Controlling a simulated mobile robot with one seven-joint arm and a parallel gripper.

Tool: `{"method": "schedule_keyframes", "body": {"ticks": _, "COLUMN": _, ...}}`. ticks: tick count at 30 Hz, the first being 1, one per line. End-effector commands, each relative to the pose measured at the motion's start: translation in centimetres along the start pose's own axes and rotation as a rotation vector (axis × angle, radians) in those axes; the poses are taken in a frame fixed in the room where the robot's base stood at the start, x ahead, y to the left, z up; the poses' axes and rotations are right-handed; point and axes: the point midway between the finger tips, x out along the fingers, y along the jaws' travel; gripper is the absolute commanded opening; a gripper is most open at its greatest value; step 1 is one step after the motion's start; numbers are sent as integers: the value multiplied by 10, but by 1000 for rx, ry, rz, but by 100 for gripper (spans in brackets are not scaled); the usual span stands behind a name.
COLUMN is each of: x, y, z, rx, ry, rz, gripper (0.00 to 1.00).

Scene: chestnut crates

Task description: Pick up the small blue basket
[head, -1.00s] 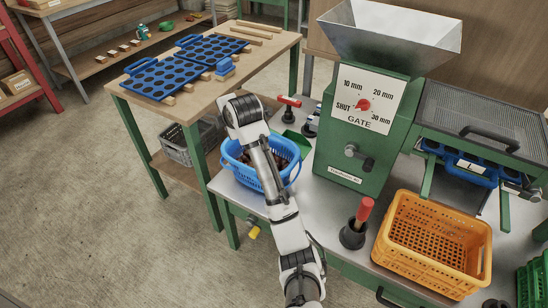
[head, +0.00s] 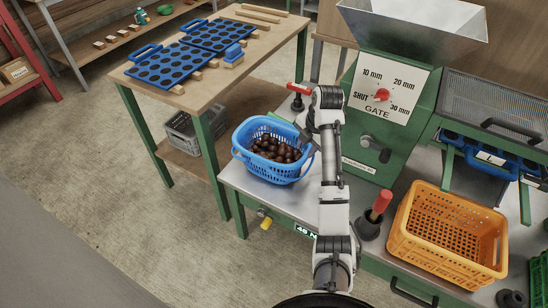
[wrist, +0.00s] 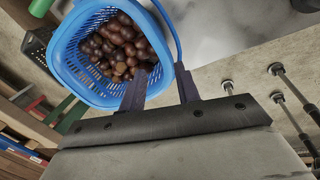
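The small blue basket (head: 268,172) stands on the left end of the metal bench, holding a heap of brown chestnuts (head: 280,149). Its handle leans to the right-hand side. In the wrist view the basket (wrist: 72,68) fills the upper left, and its handle (wrist: 168,22) curves down toward the fingertips. My gripper (wrist: 160,80) has its two dark fingers apart. The left finger overlaps the basket's near rim in the picture, and the right fingertip is by the handle; I cannot tell whether either touches. In the head view my gripper (head: 308,142) is at the basket's right side, its fingers partly hidden.
The green gate machine (head: 385,120) stands right of my arm. A red-handled tool (head: 376,208) and an orange crate (head: 447,237) are on the bench to the right. A wooden table (head: 180,95) with blue trays is behind left, with a grey crate (head: 192,133) below.

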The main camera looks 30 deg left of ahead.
Motion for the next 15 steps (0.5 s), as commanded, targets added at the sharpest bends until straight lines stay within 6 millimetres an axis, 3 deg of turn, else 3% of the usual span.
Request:
{"method": "schedule_keyframes", "body": {"ticks": 2, "x": 19, "y": 0, "z": -1, "rx": 1, "ry": 3, "rz": -2, "gripper": 32}}
{"method": "schedule_keyframes", "body": {"ticks": 15, "x": 60, "y": 1, "z": -2, "rx": 2, "ry": 2, "rz": -3, "gripper": 32}}
